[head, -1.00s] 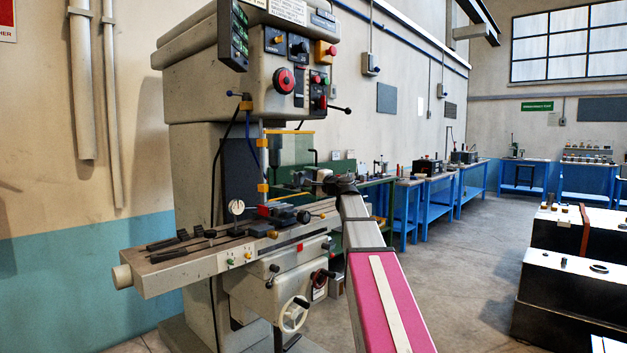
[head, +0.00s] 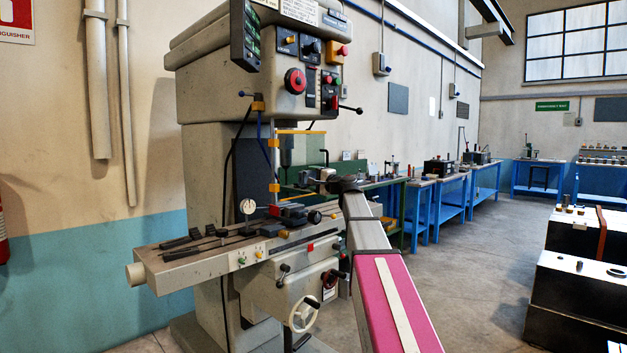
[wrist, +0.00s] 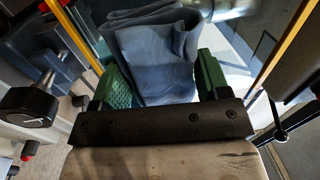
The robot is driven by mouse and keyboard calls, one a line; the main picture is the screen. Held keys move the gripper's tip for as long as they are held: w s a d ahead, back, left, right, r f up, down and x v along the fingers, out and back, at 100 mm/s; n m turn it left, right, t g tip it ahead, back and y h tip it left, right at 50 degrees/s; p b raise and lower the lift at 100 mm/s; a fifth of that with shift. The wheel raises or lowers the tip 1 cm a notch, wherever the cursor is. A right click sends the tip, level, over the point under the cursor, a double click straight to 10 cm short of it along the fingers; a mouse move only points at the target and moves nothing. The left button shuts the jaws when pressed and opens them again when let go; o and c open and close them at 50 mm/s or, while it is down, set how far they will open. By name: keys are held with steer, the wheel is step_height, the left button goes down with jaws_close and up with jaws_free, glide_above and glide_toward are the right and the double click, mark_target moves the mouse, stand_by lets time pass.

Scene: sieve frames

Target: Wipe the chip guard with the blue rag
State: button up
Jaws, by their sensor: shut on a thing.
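The chip guard (head: 309,152) is a clear panel with yellow edge strips, mounted on a post at the front of the milling machine in the head view. In the wrist view its yellow edges (wrist: 286,45) run up either side of my gripper. My gripper (wrist: 165,78) has green finger pads and is shut on the blue rag (wrist: 150,48), a folded cloth that stands out beyond the fingers. The rag is in front of the clear panel; I cannot tell whether it touches. In the head view my gripper (head: 318,179) is at the guard's lower right, and the rag is not clearly visible.
The vise (head: 296,215) and dial gauge (head: 248,206) sit on the machine table (head: 200,262) below the guard. The machine head (head: 250,80) overhangs it. Blue workbenches (head: 455,190) line the back wall. Open floor (head: 470,270) lies to the right.

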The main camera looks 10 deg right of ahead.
steer(key=shift+x, duration=1.05)
steer(key=shift+f, duration=0.1)
steer(key=shift+w+d, duration=0.55)
steer(key=shift+d, duration=0.3)
steer(key=shift+w+d, duration=0.55)
steer(key=shift+d, duration=0.25)
steer(key=shift+w, duration=0.1)
steer(key=shift+a, duration=0.1)
steer(key=shift+s+a, duration=0.5)
steer(key=shift+a, duration=0.35)
steer(key=shift+s+a, duration=0.55)
steer(key=shift+a, duration=0.3)
steer(key=shift+s, duration=0.1)
steer(key=shift+r+v, duration=0.15)
steer(key=shift+v, duration=1.3)
steer(key=shift+r+v, duration=0.15)
steer(key=shift+v, duration=1.35)
